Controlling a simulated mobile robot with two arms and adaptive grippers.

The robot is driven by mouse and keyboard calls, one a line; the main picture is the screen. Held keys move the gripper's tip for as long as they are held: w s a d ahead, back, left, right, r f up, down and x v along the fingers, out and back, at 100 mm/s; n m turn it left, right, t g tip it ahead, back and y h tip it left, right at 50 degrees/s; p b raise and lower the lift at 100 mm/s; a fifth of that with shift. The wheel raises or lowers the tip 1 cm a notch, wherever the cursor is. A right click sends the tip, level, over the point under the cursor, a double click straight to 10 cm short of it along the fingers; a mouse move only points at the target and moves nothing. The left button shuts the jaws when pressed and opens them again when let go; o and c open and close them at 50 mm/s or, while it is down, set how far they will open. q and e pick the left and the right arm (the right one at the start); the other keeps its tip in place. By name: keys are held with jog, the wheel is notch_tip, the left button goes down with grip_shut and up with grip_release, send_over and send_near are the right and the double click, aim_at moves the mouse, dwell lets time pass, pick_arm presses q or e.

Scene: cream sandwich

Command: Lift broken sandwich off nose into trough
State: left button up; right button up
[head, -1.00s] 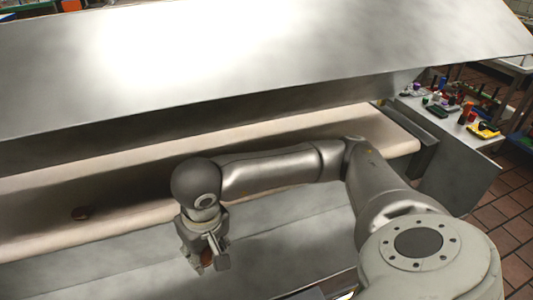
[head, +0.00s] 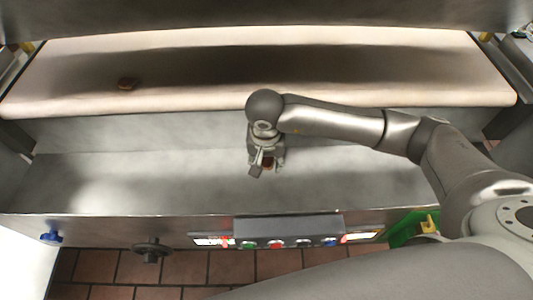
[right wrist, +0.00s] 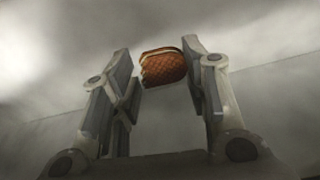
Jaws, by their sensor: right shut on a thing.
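My right gripper (head: 265,168) hangs above the steel trough (head: 130,183), in front of the belt's near edge. It is shut on the broken sandwich (right wrist: 162,67), a brown, waffle-patterned piece with a pale filling edge and a ragged left side. The sandwich sits between the fingertips in the right wrist view, and a bit of it also shows in the head view (head: 267,161). How high it is above the trough floor is hard to tell. My left gripper is not in view.
A control panel (head: 290,231) with coloured buttons and a handwheel (head: 151,249) are on the trough's front. The trough floor looks empty.

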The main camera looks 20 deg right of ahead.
jog(key=shift+f, duration=0.55)
jog(key=o, duration=0.8)
jog(key=shift+c, duration=0.2)
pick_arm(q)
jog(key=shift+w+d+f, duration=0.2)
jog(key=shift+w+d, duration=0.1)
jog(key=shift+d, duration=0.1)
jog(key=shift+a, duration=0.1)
pick_arm(e)
jog(key=shift+r, duration=0.1)
notch_tip(320, 180, up, 12)
jog(key=s, duration=0.1)
jog(key=shift+s+a, duration=0.35)
